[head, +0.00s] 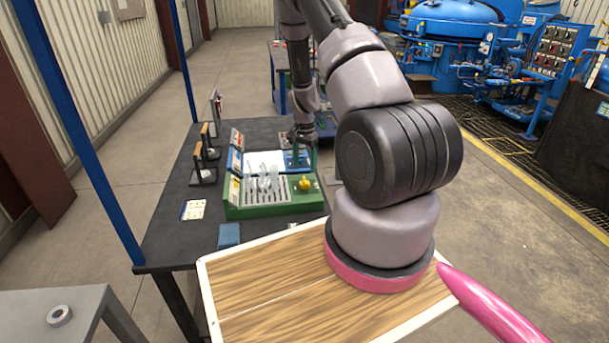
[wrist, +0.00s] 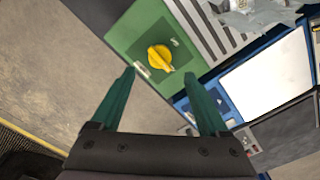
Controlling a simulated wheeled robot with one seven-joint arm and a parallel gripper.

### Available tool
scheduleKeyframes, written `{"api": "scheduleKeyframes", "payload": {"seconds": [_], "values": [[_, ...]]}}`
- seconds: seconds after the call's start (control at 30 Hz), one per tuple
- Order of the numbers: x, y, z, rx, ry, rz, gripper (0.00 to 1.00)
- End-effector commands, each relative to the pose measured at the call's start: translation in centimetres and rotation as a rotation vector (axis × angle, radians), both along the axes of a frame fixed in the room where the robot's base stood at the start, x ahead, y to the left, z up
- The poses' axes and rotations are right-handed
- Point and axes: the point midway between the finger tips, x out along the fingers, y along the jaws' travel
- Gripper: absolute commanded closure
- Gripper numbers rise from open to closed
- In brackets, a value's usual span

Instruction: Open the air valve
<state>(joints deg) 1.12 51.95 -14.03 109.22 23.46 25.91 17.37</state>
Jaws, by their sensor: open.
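A yellow knob (head: 305,184) sits on the right end of a green panel (head: 270,209) on the dark workbench. It is the only valve-like handle I see clearly; its label is not readable. In the wrist view the yellow knob (wrist: 160,57) sits on a dark green square, just beyond and between my two teal fingertips. My gripper (wrist: 159,74) is open and empty, with its fingers apart. In the head view my gripper (head: 302,152) hangs over the blue panel behind the green one, and its fingers are partly hard to make out.
The blue panel (wrist: 238,105) with a white sheet adjoins the green panel. Crumpled clear material (wrist: 255,14) lies on the green panel's slotted grate. Wooden-handled stands (head: 203,160), a card (head: 193,210) and a blue block (head: 229,236) are on the bench (head: 170,245).

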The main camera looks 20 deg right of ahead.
Motion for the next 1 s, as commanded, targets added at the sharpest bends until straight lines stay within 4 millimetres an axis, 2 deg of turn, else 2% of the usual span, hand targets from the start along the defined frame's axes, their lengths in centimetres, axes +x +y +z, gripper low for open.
{"api": "scheduleKeyframes", "payload": {"seconds": [0.1,0.23,0.83,0.93,1.0], "values": [[0.1,0.0,2.0,0.0,-0.002,0.0,0.22],[0.0,0.0,3.1,-0.001,0.0,0.0,0.22],[0.1,0.1,3.8,0.002,-0.004,0.001,0.22],[0.3,0.7,5.8,0.013,-0.027,0.015,0.22],[0.6,1.5,8.5,0.028,-0.055,0.035,0.22]]}}
